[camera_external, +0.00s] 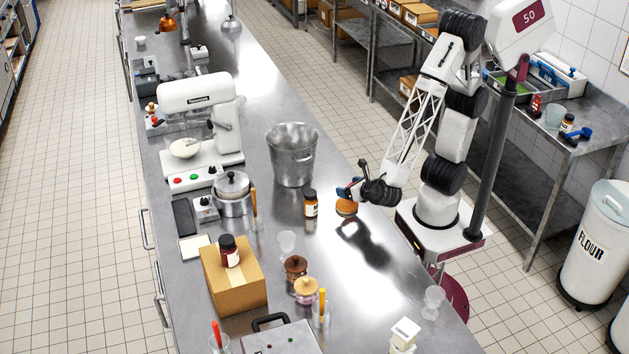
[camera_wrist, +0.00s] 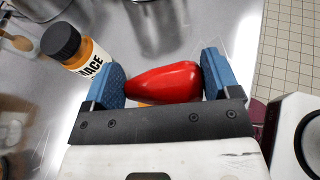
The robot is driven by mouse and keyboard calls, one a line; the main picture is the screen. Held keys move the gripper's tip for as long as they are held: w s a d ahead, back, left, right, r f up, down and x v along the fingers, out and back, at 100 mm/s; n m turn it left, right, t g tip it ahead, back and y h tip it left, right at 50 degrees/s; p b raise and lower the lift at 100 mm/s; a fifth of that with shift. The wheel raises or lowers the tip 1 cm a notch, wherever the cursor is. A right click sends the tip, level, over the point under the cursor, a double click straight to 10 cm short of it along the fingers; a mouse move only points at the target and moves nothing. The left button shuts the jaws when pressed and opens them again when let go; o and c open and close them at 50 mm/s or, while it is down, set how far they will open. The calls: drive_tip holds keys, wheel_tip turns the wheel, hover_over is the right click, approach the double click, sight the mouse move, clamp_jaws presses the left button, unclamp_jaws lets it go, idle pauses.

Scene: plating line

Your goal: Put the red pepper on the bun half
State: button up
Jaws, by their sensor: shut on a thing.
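The red pepper (camera_wrist: 165,83) lies crosswise between the two blue fingers of my gripper (camera_wrist: 163,82) in the wrist view, and both fingers press on its ends. The outside view shows my gripper (camera_external: 349,191) low over the steel counter, right above a round tan bun half (camera_external: 346,208). A small orange-tan patch (camera_wrist: 144,103) shows under the pepper in the wrist view; the rest there is hidden by the pepper and gripper. I cannot tell whether the pepper touches the bun half.
Jars, a cardboard box (camera_external: 235,285) and cups stand nearer the front. Counter right of the bottle is mostly clear.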

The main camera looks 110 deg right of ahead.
drive_tip(key=shift+w, duration=0.3)
drive_tip(key=shift+f, duration=0.15)
drive_tip(key=shift+f, duration=1.65)
drive_tip(key=shift+f, duration=0.15)
drive_tip(key=o, duration=0.8)
drive_tip(key=shift+c, duration=0.2)
drive_tip(key=shift+a+r, duration=0.1)
drive_tip(key=shift+r, duration=0.1)
drive_tip(key=v, duration=1.1)
drive_tip(key=shift+a, duration=0.35)
drive_tip(key=shift+s+r, duration=0.1)
drive_tip(key=shift+s, duration=0.05)
